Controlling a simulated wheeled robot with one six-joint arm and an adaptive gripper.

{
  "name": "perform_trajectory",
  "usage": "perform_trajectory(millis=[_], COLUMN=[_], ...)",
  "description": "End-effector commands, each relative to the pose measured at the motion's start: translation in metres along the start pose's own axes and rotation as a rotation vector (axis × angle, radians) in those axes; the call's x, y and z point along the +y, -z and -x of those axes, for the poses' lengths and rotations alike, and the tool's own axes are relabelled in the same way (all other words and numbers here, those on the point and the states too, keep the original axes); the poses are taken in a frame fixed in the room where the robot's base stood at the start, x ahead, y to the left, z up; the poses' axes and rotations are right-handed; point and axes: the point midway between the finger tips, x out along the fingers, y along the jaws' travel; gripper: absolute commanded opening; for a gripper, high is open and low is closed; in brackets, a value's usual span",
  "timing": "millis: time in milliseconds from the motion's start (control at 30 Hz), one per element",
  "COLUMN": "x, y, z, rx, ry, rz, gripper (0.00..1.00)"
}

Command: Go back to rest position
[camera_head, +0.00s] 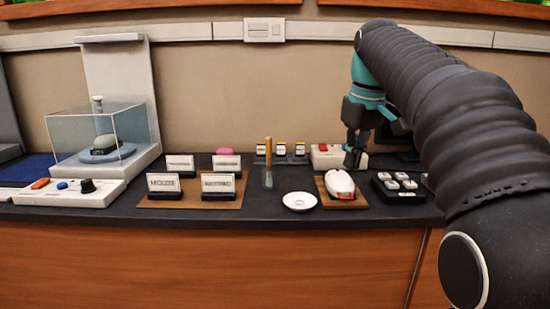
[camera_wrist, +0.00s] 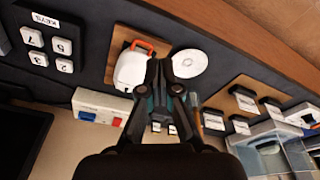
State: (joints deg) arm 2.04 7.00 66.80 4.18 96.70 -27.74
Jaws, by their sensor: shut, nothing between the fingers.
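My gripper (camera_head: 352,163) is shut and empty. In the head view it points down above the counter, just behind the white mouse-like device (camera_head: 340,182) on its brown board (camera_head: 324,195). In the wrist view my gripper (camera_wrist: 168,65) shows with its fingertips together, in front of the white device (camera_wrist: 130,67) and the round white dish (camera_wrist: 190,63). I cannot tell from these views whether the fingertips touch anything. My arm reaches in from the right side of the head view.
A keypad (camera_head: 400,187) stands right of the device. A white box with a red button (camera_head: 324,155) is behind it. A white dish (camera_head: 299,201), small signs (camera_head: 219,187) and a glass case (camera_head: 100,135) stand to the left. The counter's front edge (camera_head: 250,217) is mostly clear.

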Motion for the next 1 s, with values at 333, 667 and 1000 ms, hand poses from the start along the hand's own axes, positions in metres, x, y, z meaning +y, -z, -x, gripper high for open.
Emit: perform_trajectory(millis=[333,667,1000], x=[-0.026,-0.066,-0.104], y=[-0.048,-0.138,-0.23], z=[-0.013,-0.066,-0.148], rx=[0.056,0.157,0.268], ry=[-0.04,-0.096,-0.132], rz=[-0.096,-0.254,-0.397], gripper=[0.0,0.0,0.0])
